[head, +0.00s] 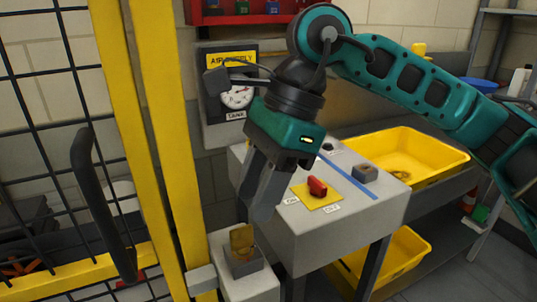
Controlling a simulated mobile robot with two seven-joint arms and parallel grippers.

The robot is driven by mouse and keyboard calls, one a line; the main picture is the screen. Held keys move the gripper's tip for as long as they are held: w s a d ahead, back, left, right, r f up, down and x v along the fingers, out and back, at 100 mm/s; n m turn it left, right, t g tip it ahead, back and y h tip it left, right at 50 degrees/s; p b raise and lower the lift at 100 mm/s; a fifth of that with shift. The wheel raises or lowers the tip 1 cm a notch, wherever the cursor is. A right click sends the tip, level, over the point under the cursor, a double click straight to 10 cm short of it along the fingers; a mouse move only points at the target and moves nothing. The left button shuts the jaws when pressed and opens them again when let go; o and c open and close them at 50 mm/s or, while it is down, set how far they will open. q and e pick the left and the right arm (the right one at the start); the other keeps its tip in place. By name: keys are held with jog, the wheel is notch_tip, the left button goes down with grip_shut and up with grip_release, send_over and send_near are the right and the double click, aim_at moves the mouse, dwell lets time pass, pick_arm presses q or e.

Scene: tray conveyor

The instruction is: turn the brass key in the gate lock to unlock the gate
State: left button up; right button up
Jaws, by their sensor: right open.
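The brass key (241,239) stands upright in the grey gate lock (243,268), beside the yellow gate post. Its flat bow shows above the lock; the part inside is hidden. My right gripper (254,206) points down, open and empty, just above the key and slightly to its right in the picture. It appears apart from the key. The gate (62,190), black mesh in a yellow frame, stands at the left, with a black handle (103,205). My left gripper is not in view.
A grey control table (325,222) with a red switch (317,187) on a yellow plate stands right of the lock. Yellow bins (440,150) sit on a shelf unit at the right.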

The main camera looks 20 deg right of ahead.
aim_at(243, 228)
jog(key=x, duration=0.5)
jog(key=shift+a+f, duration=0.15)
jog(key=shift+f, duration=0.15)
jog(key=shift+a+f, duration=0.2)
jog(key=shift+f, duration=0.25)
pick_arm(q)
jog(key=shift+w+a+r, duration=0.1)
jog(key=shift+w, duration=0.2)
pick_arm(e)
jog(key=shift+c, duration=0.3)
grip_shut()
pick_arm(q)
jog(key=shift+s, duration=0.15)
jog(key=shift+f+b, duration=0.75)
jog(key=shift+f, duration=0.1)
pick_arm(e)
jog(key=shift+f+m+t, duration=0.1)
jog(key=shift+m+t, duration=0.2)
jog(key=shift+m, duration=0.4)
